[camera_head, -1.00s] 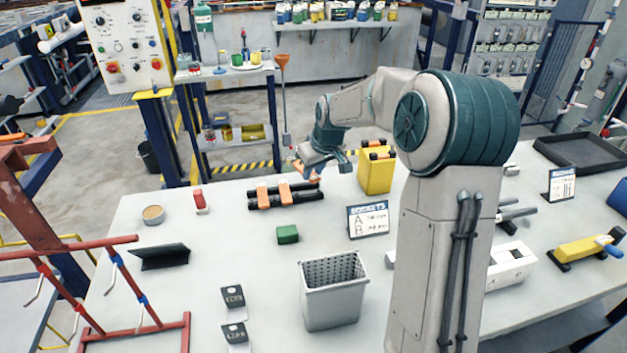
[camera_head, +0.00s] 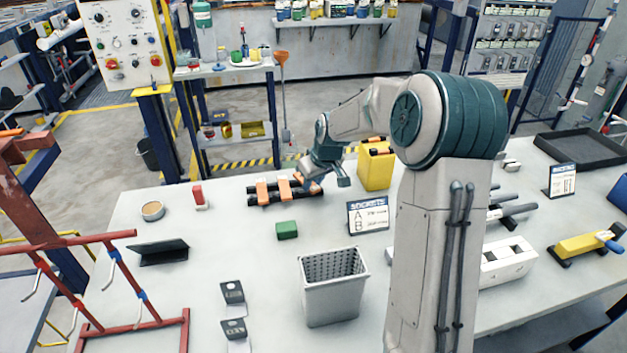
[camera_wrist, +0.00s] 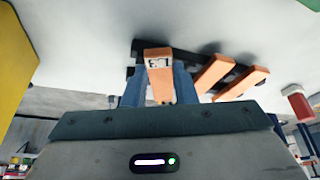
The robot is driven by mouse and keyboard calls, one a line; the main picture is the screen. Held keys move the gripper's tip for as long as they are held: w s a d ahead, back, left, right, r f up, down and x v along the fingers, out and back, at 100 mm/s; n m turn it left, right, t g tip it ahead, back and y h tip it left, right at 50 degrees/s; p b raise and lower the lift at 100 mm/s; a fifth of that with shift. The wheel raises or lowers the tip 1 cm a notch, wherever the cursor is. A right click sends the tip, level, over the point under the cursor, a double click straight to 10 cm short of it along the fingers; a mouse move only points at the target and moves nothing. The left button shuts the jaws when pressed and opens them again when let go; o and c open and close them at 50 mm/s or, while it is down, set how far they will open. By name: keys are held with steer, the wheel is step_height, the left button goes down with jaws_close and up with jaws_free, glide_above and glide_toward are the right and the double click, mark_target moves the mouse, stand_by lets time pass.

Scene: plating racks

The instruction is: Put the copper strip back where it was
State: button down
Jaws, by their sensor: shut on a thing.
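My gripper (camera_wrist: 158,97) is shut on an orange-brown copper strip (camera_wrist: 158,70) with a dark-marked pale label near its end. In the head view my gripper (camera_head: 312,184) is over the right end of a low black two-bar rack (camera_head: 285,198). The held strip's end overlaps the black rack (camera_wrist: 137,50) in the wrist view; I cannot tell whether it is seated. Two other copper strips, one nearer (camera_wrist: 214,76) and one farther (camera_wrist: 243,83), lie across the bars to the side. They also show in the head view, left (camera_head: 262,191) and right (camera_head: 284,188).
A yellow container (camera_head: 376,168) stands close to the right of my gripper. A green block (camera_head: 287,230), a sockets sign (camera_head: 368,216) and a grey bin (camera_head: 333,290) are in front. A red-topped item (camera_head: 199,197) is left of the rack. The table between is clear.

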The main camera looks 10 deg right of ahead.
steer(key=c, duration=1.2)
jaws_free()
steer(key=shift+o, duration=0.2)
steer(key=shift+r+p, duration=0.35)
steer(key=v, duration=1.2)
steer(key=shift+r, duration=0.25)
steer(key=shift+s+r, duration=0.1)
